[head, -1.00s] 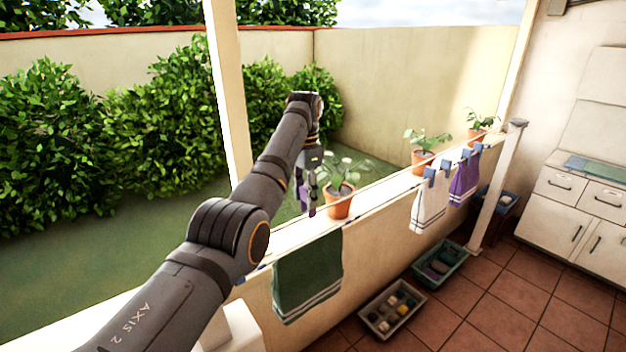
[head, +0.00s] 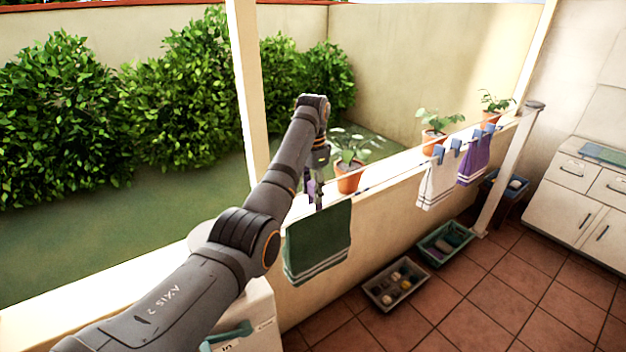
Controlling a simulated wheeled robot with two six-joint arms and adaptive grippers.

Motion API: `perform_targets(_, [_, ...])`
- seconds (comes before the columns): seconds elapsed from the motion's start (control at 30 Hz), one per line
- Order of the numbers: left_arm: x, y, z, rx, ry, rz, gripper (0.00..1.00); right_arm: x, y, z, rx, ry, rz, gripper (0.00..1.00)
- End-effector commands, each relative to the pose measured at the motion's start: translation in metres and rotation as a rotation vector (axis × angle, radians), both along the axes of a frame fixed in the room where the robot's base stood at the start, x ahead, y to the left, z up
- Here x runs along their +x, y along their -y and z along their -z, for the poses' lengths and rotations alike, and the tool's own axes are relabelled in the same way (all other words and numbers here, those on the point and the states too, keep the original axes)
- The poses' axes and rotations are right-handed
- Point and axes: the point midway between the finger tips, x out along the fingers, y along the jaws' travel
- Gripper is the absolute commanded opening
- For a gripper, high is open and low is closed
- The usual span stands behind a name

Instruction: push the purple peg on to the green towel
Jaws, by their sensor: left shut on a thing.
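The green towel (head: 318,243) with pale stripes near its lower edge hangs over the line along the low wall. My left gripper (head: 317,190) points down at the towel's top edge, in front of the wall's ledge. It is shut on the purple peg (head: 311,188), of which only a small purple patch shows between the fingers. The fingertips are close above the towel's top edge; I cannot tell whether the peg touches the cloth. My right gripper is out of view.
A potted plant (head: 348,178) stands on the ledge just right of my left gripper. A white towel (head: 437,185) and a purple towel (head: 474,163) hang farther along with blue pegs. A tray of small items (head: 372,293) and a green crate (head: 425,248) lie on the floor.

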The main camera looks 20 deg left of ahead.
Motion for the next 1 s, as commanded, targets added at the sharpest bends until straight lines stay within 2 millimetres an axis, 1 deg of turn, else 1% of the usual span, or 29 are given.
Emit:
perform_targets(0.03, [-0.001,0.000,0.006,0.000,0.000,0.002,0.14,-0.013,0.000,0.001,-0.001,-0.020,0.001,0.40])
perform_targets(0.1, [-0.001,0.000,0.013,0.000,-0.001,0.005,0.14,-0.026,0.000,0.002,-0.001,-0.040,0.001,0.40])
perform_targets(0.17, [-0.001,0.000,0.019,0.000,-0.001,0.003,0.14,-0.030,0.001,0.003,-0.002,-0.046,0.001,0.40])
perform_targets(0.27, [0.000,0.000,0.027,0.000,-0.001,0.002,0.14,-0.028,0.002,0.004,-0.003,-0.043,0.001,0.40])
perform_targets(0.5, [0.001,0.000,0.036,0.000,0.000,0.001,0.14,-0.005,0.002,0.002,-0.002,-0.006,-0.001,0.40])
perform_targets(0.6, [0.001,0.000,0.037,0.000,0.000,0.001,0.14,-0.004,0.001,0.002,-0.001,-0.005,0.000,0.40])
perform_targets(0.77, [0.001,0.000,0.037,0.000,0.000,0.001,0.14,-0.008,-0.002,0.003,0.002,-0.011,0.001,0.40])
perform_targets(0.8, [0.001,0.000,0.037,0.000,0.000,0.001,0.41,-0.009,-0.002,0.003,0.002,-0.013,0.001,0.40])
perform_targets(0.97, [0.001,0.000,0.037,0.000,0.000,0.001,0.63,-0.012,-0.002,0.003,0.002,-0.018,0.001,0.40])
perform_targets(1.0, [0.001,0.000,0.037,0.000,0.000,0.001,0.65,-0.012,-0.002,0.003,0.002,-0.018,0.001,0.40])
